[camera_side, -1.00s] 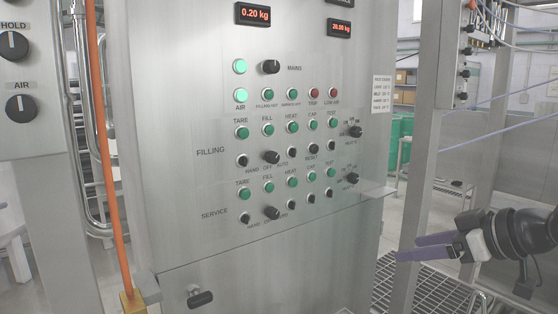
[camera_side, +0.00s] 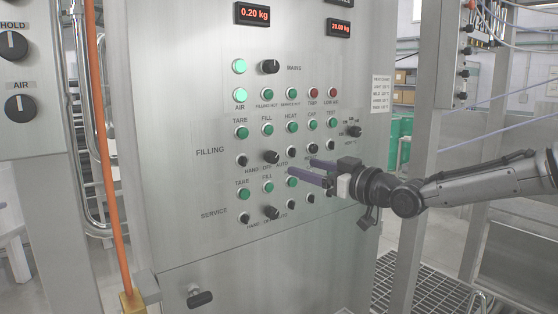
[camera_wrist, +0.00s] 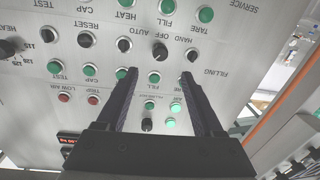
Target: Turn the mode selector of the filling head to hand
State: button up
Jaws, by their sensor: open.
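The mode selector of the filling head is a black knob (camera_side: 271,157) in the FILLING row, above the words HAND, OFF and AUTO. In the wrist view, where the panel is upside down, the same knob (camera_wrist: 160,51) lies ahead of the fingertips, between their lines. Its pointer direction is too small to tell. My gripper (camera_side: 300,166) is open and empty, its purple fingers pointing left, to the right of the knob in the side view. In the wrist view my gripper (camera_wrist: 157,76) has its dark fingers apart.
A similar black SERVICE selector (camera_side: 271,212) sits lower on the steel panel (camera_side: 190,100). Green buttons (camera_side: 267,130) and smaller black knobs (camera_side: 242,160) surround the filling selector. An orange pipe (camera_side: 109,150) runs vertically left of the panel.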

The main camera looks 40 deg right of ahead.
aim_at(276, 158)
jog(key=w, duration=1)
jog(key=shift+a, duration=0.4)
grip_shut()
